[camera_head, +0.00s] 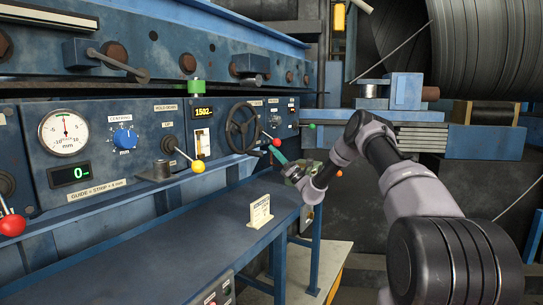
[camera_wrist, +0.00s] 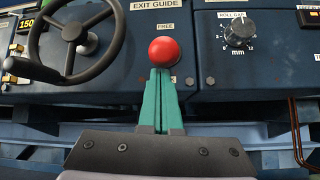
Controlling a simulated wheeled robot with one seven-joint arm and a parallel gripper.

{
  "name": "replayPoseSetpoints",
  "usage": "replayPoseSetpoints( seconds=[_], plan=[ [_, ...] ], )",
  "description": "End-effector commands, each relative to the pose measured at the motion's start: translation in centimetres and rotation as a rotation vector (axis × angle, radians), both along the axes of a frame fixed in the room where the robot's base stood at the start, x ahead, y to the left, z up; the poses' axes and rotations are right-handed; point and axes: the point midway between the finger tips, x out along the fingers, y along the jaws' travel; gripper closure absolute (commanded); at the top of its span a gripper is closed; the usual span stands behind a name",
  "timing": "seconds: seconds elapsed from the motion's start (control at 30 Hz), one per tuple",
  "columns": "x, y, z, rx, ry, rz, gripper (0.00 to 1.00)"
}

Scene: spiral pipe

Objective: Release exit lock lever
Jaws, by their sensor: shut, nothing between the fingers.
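The exit lock lever shows as a red ball knob (camera_wrist: 165,52) on the panel under the "EXIT GUIDE" and "FREE" labels. The same red knob (camera_head: 277,142) shows in the head view at the right part of the panel. Its shaft is hidden behind my fingers. My gripper (camera_wrist: 160,72) is shut and empty, its teal fingers together with the tips just below the knob in the wrist view. I cannot tell whether they touch it. In the head view my gripper (camera_head: 273,151) reaches the panel edge beside the knob.
A black handwheel (camera_head: 242,127) is left of the knob, and a roll gap dial (camera_wrist: 238,33) is to its right. A yellow-knobbed lever (camera_head: 198,167) and another red knob (camera_head: 12,225) stand farther left. A blue bench (camera_head: 180,250) with a small sign (camera_head: 260,211) lies below.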

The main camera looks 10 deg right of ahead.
Motion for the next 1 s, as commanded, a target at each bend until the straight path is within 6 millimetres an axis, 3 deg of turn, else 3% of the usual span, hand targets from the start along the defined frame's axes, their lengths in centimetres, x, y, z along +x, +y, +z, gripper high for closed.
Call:
replayPoseSetpoints(
  seconds=[1.0],
  plan=[
    [-0.59,-0.67,0.97,-0.086,0.071,-0.001,1.0]
  ],
)
